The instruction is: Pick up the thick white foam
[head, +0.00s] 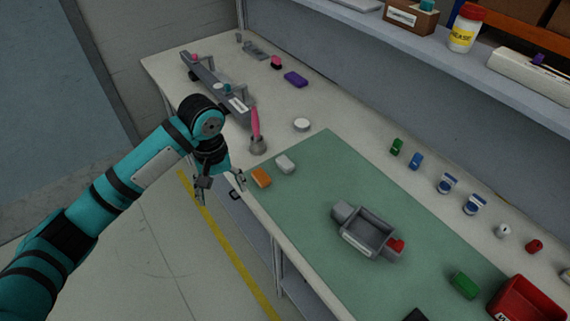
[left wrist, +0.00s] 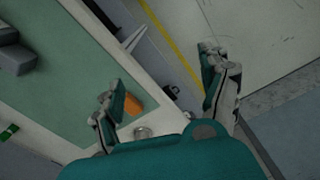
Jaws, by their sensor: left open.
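A small white block (head: 285,163), which looks like the thick white foam, lies on the green mat (head: 310,160) near its far left corner. An orange block (head: 261,177) lies close beside it, toward the table's front edge. My left gripper (head: 221,192) is open and empty, left of the orange block and by the table's front edge, apart from the white block. In the left wrist view my left gripper (left wrist: 165,72) shows its two fingers spread wide, with the orange block (left wrist: 134,105) partly behind one finger. I cannot make out the white block there. My right gripper is not in view.
A round metal holder with a pink-handled tool (head: 257,137) stands just behind the blocks. A white round lid (head: 301,125) lies beyond. A grey tray (head: 365,236) sits on the mat. A shelf (head: 480,60) runs along the back.

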